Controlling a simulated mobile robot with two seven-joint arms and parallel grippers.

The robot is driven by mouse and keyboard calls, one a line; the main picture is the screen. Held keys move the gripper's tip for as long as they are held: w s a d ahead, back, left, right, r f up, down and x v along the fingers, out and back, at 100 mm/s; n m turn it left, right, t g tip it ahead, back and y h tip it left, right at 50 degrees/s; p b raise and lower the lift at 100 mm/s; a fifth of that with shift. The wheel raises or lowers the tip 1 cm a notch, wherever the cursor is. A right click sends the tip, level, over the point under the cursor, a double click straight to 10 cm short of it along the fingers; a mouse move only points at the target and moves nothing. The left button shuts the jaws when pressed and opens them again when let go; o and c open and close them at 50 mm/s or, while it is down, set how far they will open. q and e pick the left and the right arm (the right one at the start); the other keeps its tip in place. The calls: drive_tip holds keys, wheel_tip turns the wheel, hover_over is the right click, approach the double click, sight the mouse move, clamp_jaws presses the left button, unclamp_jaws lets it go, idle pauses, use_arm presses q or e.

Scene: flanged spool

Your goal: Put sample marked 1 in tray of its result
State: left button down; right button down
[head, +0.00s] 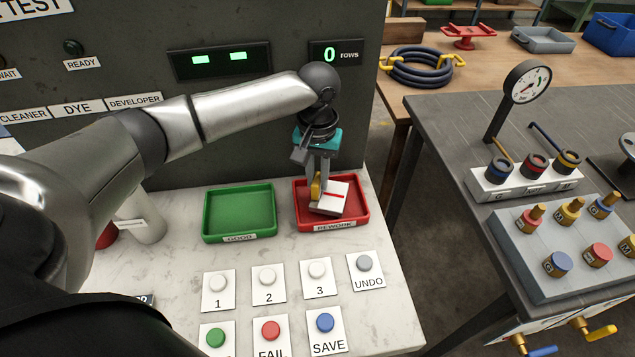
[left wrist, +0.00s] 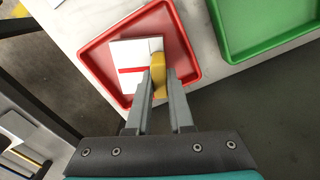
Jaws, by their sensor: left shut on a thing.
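My left gripper (head: 318,188) points down at the red tray labelled REWORK (head: 363,212). It is shut on the yellow grip of a white sample plate (head: 332,202) that has a red line across it. The plate is over or in the red tray; I cannot tell whether it touches the floor of the tray. In the left wrist view the fingers (left wrist: 160,88) pinch the yellow part, and the sample plate (left wrist: 125,54) lies within the tray's outline. No number mark on it is readable. The green tray labelled GOOD (head: 240,211) is empty. My right gripper is out of view.
Buttons 1, 2, 3, UNDO (head: 365,264), FAIL and SAVE (head: 325,324) stand on the bench in front of the trays. The grey machine panel with a display reading 0 ROWS (head: 335,52) rises behind. A separate dark table (head: 450,120) stands to the right.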

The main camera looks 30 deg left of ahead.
use_arm(q)
drive_tip(key=shift+f, duration=0.5)
drive_tip(key=c, duration=1.2)
unclamp_jaws()
drive_tip(key=shift+f, duration=0.1)
drive_tip(key=shift+c, duration=0.2)
drive_tip(key=o, duration=0.4)
drive_tip(key=shift+o, duration=0.2)
